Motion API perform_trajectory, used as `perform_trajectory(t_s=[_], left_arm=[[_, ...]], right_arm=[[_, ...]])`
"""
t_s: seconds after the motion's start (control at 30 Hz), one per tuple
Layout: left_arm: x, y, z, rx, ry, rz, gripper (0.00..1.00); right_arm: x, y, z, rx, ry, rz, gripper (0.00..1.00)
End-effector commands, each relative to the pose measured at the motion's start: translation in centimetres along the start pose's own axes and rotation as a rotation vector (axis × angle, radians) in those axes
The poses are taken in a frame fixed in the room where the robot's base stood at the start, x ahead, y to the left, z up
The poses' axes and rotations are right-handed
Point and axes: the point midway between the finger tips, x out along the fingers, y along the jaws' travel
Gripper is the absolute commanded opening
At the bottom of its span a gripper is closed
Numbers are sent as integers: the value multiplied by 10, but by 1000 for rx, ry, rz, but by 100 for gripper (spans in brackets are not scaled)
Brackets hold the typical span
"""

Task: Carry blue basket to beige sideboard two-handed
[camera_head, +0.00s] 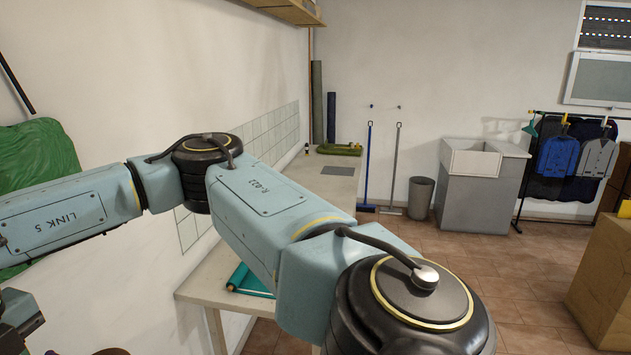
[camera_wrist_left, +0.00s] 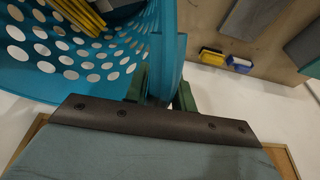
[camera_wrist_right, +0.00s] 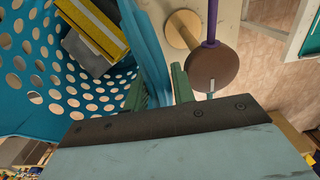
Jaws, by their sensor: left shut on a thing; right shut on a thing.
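The blue basket (camera_wrist_left: 35,85) is a perforated tub with yellow and grey items inside. It also shows in the right wrist view (camera_wrist_right: 45,118). My left gripper (camera_wrist_left: 160,85) is shut on its rim, with one green finger on each side of the wall. My right gripper (camera_wrist_right: 157,85) is shut on another part of the rim in the same way. I cannot tell for sure which furniture is the beige sideboard.
A long pale worktop (camera_head: 345,185) runs along the left wall, with a teal roll (camera_head: 250,281) near its front. A tan box-like unit (camera_head: 603,285) stands at right. A bin (camera_head: 420,198), a grey cabinet (camera_head: 475,200) and a clothes rack are at the back. Tiled floor between is clear.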

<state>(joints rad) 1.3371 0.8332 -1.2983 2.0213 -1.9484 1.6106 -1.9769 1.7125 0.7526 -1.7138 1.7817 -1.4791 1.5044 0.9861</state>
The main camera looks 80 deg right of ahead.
Motion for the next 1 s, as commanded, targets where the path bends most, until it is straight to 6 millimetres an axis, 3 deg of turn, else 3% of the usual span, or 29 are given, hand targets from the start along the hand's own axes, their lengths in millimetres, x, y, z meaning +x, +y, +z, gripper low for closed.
perform_trajectory(t_s=[0.3, 0.33, 0.5, 0.7, 0.73, 0.9, 1.0], left_arm=[[-2, 0, -2, -1, 7, 2, 0], [-2, 0, -2, -1, 7, 2, 27], [-2, 0, -1, -1, 4, 1, 49], [-1, 0, -1, -1, 2, 0, 51], [2, 0, 2, 1, -6, -2, 51], [1, 0, 1, 0, -4, -2, 51], [1, 0, 1, 0, -2, -1, 51]], right_arm=[[-3, 0, 1, 2, -6, 2, 0], [-3, 0, 1, 2, -6, 2, 0], [-3, 0, 1, 3, -5, 2, 0], [-3, 0, 1, 2, -5, 2, 0], [0, -1, 0, 2, 1, 0, 28], [0, 0, 0, 1, 0, 0, 50], [0, 0, 0, 1, 0, 0, 51]])
